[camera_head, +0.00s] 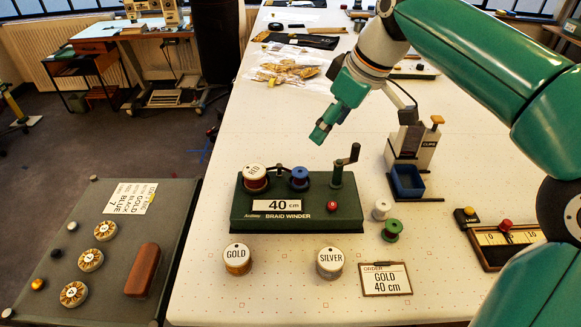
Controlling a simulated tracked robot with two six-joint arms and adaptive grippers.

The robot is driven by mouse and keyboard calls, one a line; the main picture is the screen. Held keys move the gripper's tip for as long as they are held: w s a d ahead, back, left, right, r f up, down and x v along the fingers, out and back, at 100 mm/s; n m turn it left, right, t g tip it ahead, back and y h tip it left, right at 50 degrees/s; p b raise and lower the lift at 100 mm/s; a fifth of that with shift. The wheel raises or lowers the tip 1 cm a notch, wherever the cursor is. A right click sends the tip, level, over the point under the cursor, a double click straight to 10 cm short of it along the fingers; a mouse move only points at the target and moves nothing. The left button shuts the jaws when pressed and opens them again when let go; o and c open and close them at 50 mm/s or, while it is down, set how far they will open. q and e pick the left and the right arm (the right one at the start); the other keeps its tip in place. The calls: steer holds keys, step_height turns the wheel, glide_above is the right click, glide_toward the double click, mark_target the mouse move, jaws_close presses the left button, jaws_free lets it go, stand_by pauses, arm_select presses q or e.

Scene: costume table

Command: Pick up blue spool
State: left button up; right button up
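The blue spool (299,178) sits upright on the dark green braid winder (300,222), between a spool with a white lettered top (255,177) and the crank handle (347,162). My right gripper (321,132) comes in from the right and hangs above and behind the winder, apart from the blue spool. Its fingers look small and close together, and I cannot tell whether they are open or shut. Nothing is visibly held in it. My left gripper is not in view.
Gold (237,258) and silver (330,262) spools stand in front of the winder. White (381,209) and green (392,230) spools, an order card (387,279) and a clips dispenser (412,148) are to the right.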

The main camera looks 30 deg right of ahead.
glide_above(300, 171)
steer(key=s+d, duration=0.1)
steer(key=s, duration=0.1)
step_height(300, 171, down, 10)
steer(key=shift+r+b, duration=0.15)
steer(key=shift+b, duration=0.3)
steer(key=shift+x, duration=3.1)
steer(key=c, duration=1)
steer(key=shift+r, duration=0.15)
